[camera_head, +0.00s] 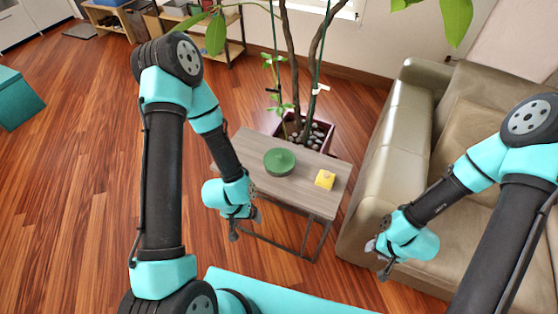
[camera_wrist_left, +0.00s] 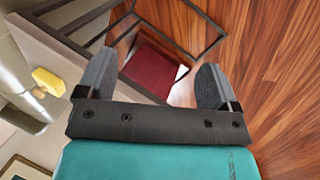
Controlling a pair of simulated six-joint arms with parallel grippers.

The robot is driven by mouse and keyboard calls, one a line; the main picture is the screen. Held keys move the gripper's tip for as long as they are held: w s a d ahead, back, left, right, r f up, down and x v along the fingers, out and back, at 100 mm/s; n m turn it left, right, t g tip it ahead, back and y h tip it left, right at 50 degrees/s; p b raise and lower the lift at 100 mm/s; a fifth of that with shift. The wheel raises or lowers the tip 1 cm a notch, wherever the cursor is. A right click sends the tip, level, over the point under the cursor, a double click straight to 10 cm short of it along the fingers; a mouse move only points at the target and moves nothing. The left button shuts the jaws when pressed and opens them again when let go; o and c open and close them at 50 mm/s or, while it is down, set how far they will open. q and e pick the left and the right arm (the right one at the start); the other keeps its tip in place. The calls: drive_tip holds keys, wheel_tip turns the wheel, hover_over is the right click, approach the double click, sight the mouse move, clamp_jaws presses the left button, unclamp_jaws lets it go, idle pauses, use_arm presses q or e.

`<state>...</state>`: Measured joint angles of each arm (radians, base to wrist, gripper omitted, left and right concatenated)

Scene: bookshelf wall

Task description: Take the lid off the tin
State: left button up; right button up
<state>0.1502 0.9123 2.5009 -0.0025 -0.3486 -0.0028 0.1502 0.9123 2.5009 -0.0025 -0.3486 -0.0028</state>
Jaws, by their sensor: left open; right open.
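The green round tin (camera_head: 279,165) stands on the small wooden table. Its green lid (camera_head: 281,158) appears to sit on top, with a small raised middle. My left gripper (camera_head: 247,226) is open and empty, beside the table's left front edge, nearer to me than the tin and apart from it. In the left wrist view my left gripper (camera_wrist_left: 154,85) has its fingers wide apart with nothing between them; the tin does not show there. My right gripper (camera_head: 377,260) hangs in front of the sofa, right of the table and well away from the tin; its fingers are small here.
A yellow block (camera_head: 325,179) lies on the table (camera_head: 313,200), right of the tin; it also shows in the left wrist view (camera_wrist_left: 48,82). A potted plant (camera_head: 285,60) rises behind the table. A beige sofa (camera_head: 395,125) stands close on the right. Open wooden floor lies left.

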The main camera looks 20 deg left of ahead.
use_arm(q)
drive_tip(key=c, duration=0.5)
drive_tip(key=shift+c, duration=0.2)
wheel_tip(320, 180, up, 20)
drive_tip(key=m+y, duration=0.4)
drive_tip(key=m, duration=2.3)
hover_over(279, 155)
drive_tip(key=shift+r+g, duration=0.15)
drive_tip(key=shift+g, duration=0.25)
wheel_tip(279, 155, down, 12)
drive_tip(key=shift+f, duration=0.15)
